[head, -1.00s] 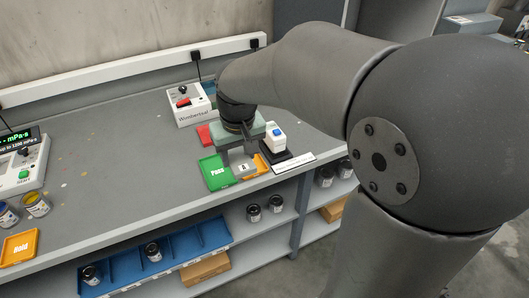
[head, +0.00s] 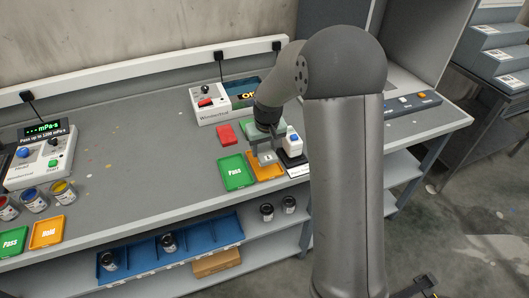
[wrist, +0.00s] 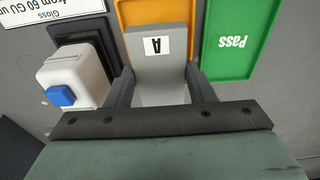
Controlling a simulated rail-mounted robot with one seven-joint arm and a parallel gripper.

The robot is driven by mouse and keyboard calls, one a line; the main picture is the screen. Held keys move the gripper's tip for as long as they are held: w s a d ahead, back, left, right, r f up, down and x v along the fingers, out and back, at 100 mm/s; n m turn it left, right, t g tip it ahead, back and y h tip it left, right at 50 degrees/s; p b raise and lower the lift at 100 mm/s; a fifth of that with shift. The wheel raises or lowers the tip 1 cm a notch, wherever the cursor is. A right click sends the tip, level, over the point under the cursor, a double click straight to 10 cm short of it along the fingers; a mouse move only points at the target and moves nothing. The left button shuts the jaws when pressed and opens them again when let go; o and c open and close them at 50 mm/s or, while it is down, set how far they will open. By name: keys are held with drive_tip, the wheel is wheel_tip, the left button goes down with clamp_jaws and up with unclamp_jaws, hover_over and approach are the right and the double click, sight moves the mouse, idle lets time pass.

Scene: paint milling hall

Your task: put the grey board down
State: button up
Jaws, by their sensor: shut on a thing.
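The grey board (head: 267,159) carries a white label with the letter A. My gripper (head: 264,147) is shut on it and points down at the bench. In the wrist view the board (wrist: 161,60) sits between the two fingers (wrist: 160,88). It overlaps the orange tray (wrist: 128,14), which also shows in the head view (head: 272,174). I cannot tell whether the board touches the tray. My gripper and the board hide much of this tray.
A green Pass tray (head: 236,174) lies left of the orange tray. A white device with a blue button (head: 292,141) stands close on its right, on a black base. A red tray (head: 226,135) and a white Winderstoaf-like labelled box (head: 210,104) are behind. The bench middle is clear.

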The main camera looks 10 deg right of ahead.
sight(265, 151)
wheel_tip(265, 151, down, 3)
drive_tip(key=shift+f+b, duration=0.5)
drive_tip(key=shift+f, duration=0.15)
drive_tip(key=o, duration=1.1)
drive_tip(key=shift+r, duration=0.1)
drive_tip(key=shift+c, duration=0.2)
drive_tip(key=shift+r+p, duration=0.35)
drive_tip(key=shift+p, duration=0.1)
wheel_tip(265, 151, up, 12)
drive_tip(key=s+b, duration=0.1)
drive_tip(key=s, duration=0.1)
drive_tip(key=s+m+g, duration=0.1)
drive_tip(key=s, duration=2.7)
drive_tip(key=shift+s+a+f+m, duration=0.15)
drive_tip(key=shift+s+f+m, duration=0.15)
drive_tip(key=shift+s, duration=0.05)
